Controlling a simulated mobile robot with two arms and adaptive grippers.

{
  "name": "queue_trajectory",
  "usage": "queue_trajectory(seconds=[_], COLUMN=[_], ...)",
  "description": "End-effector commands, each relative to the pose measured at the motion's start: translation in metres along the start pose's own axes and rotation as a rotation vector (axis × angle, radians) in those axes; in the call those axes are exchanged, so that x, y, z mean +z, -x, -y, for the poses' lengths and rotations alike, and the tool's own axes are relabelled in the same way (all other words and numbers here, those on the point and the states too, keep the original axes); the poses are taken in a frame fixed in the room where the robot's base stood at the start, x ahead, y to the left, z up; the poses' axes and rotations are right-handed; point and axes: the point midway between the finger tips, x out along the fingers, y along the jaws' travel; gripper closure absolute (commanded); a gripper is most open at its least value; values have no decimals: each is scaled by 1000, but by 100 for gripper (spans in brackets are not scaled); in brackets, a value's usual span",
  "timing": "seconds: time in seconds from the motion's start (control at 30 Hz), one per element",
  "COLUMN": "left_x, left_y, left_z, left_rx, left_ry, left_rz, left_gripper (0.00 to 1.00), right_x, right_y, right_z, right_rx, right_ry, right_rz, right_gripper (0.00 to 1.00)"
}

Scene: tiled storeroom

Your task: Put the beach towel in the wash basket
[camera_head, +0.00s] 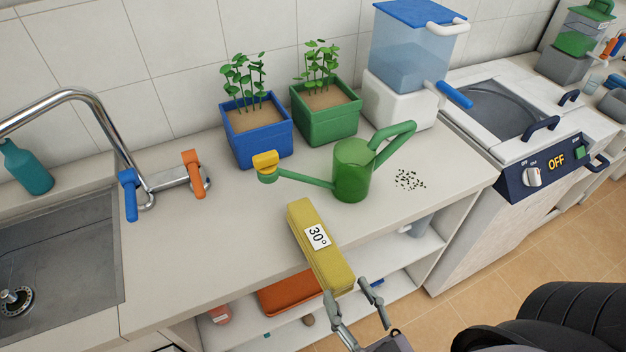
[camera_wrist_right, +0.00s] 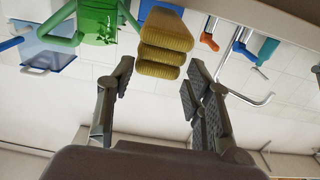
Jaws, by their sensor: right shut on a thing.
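My left gripper is not in view. No wash basket can be made out.
A green watering can (camera_head: 352,170) stands behind the towel, near dark seeds (camera_head: 409,180). Blue (camera_head: 261,132) and green (camera_head: 327,115) planters and a water dispenser (camera_head: 398,95) stand behind. A sink (camera_head: 60,265) is left; a machine marked OFF (camera_head: 545,165) is right.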

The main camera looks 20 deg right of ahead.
Motion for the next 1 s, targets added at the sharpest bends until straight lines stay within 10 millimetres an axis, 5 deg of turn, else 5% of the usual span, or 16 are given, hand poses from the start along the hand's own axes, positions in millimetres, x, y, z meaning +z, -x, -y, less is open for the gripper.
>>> queue_trajectory(seconds=[0.1, 0.27, 0.5, 0.7, 0.97, 1.0], left_x=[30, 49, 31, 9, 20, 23], left_y=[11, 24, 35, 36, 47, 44], left_z=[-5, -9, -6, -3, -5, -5], left_rx=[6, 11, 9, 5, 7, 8], left_ry=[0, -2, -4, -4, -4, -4], left_rz=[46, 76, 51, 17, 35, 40], left_gripper=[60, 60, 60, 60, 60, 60], right_x=[-6, -7, -5, -2, -4, 7], right_y=[-27, -68, -121, -139, -176, -173], right_z=[-1, -1, -1, 0, 0, 0], right_rx=[4, 5, 3, 2, 2, -1], right_ry=[0, -2, -1, 0, -2, 3], right_rz=[-11, -12, -9, -5, -7, -2], right_gripper=[87, 87, 87, 87, 87, 87])
